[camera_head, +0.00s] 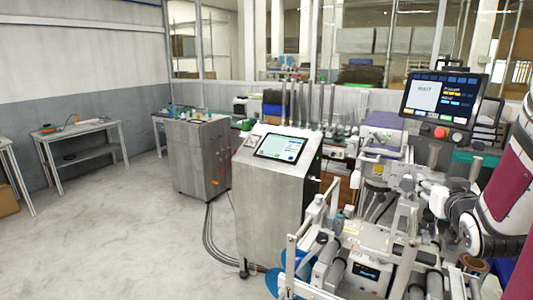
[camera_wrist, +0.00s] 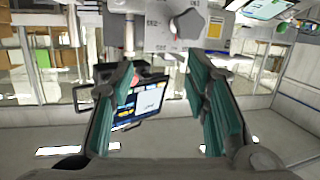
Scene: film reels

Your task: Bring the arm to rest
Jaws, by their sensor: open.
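My gripper (camera_wrist: 160,64) shows in the wrist view with two green-padded fingers spread wide apart. Nothing is held between them; only distant background shows through the gap. My arm (camera_head: 500,190), maroon and white with dark joints, comes in at the right edge of the head view. It bends beside the machine with rollers and posts.
A roller machine (camera_head: 370,270) stands close at the lower right. A monitor (camera_head: 443,97) rises above it and also appears upside down in the wrist view (camera_wrist: 140,104). A metal console (camera_head: 277,190) stands left of it. The floor (camera_head: 120,235) at left is clear.

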